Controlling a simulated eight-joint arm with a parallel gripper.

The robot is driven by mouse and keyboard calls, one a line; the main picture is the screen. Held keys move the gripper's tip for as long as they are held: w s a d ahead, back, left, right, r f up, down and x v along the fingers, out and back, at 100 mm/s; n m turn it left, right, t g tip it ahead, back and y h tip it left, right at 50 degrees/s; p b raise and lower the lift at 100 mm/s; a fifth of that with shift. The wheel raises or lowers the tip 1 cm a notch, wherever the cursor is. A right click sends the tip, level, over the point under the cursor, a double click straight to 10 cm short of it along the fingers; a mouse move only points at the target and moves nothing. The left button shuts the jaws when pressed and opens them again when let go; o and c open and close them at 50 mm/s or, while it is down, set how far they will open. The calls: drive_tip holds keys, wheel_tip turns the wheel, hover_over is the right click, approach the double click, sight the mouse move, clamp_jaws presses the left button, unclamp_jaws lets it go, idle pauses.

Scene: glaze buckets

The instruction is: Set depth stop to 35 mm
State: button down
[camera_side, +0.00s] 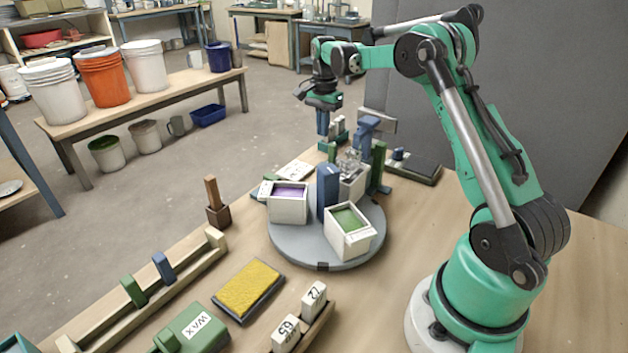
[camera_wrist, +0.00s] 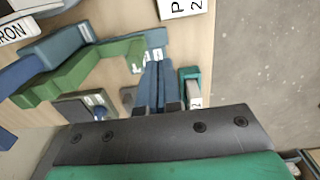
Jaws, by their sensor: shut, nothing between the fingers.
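My gripper (camera_side: 323,136) points down behind the turntable, its blue fingers together and empty. In the wrist view the closed fingers (camera_wrist: 155,68) reach in among several small blocks. A green angled piece (camera_wrist: 108,60) with a pale tag lies left of the fingertips. A teal holder with a pale block (camera_wrist: 195,92) marked with a 2 stands just right of them. In the side view, small pale and green blocks (camera_side: 340,130) stand close to the fingertips; whether they touch cannot be told. I cannot identify the depth stop or read a 35 anywhere.
The grey turntable (camera_side: 325,256) carries box-shaped buckets, one purple (camera_side: 289,203) and one green (camera_side: 350,234), around a blue post (camera_side: 327,190). A blue and green structure (camera_side: 378,160) stands behind it. Number blocks (camera_side: 314,297), a yellow sponge (camera_side: 248,288) and a WAX box (camera_side: 193,328) are in front.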

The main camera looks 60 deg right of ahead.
sight(333, 144)
drive_tip(key=shift+f, duration=1.6)
drive_tip(key=shift+s, duration=0.15)
drive_tip(key=shift+s, duration=1.2)
drive_tip(key=shift+w+r, duration=0.2)
drive_tip(key=shift+r, duration=1.55)
drive_tip(key=shift+w+r, duration=0.15)
drive_tip(key=shift+r, duration=1.6)
